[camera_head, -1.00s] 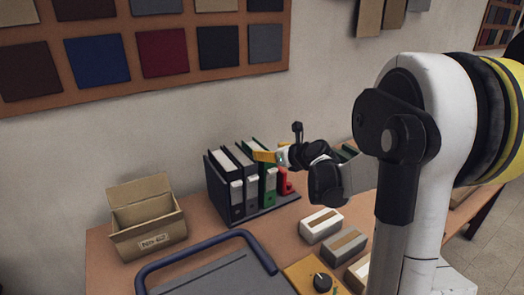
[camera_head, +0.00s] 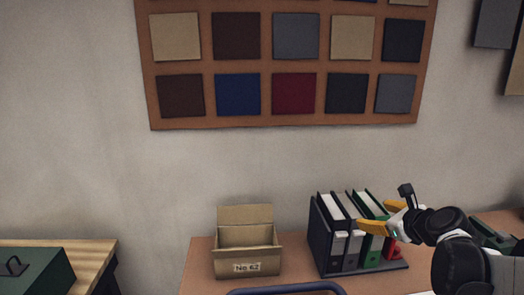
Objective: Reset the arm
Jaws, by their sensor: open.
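My gripper (camera_head: 372,226) is at the right of the head view, in front of the upper part of the binders. Its orange fingers are spread apart, with nothing seen between them. My dark and white wrist and arm reach in from the lower right edge. The row of binders (camera_head: 340,240) stands upright in a dark rack, and my gripper hides part of its right end. Whether the fingers touch a binder cannot be told.
An open cardboard box (camera_head: 247,262) labelled No 62 stands left of the binders on the brown table (camera_head: 200,268). A blue curved handle (camera_head: 285,288) shows at the bottom edge. A green case (camera_head: 35,272) sits on a wooden table at lower left. A swatch board (camera_head: 285,124) hangs above.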

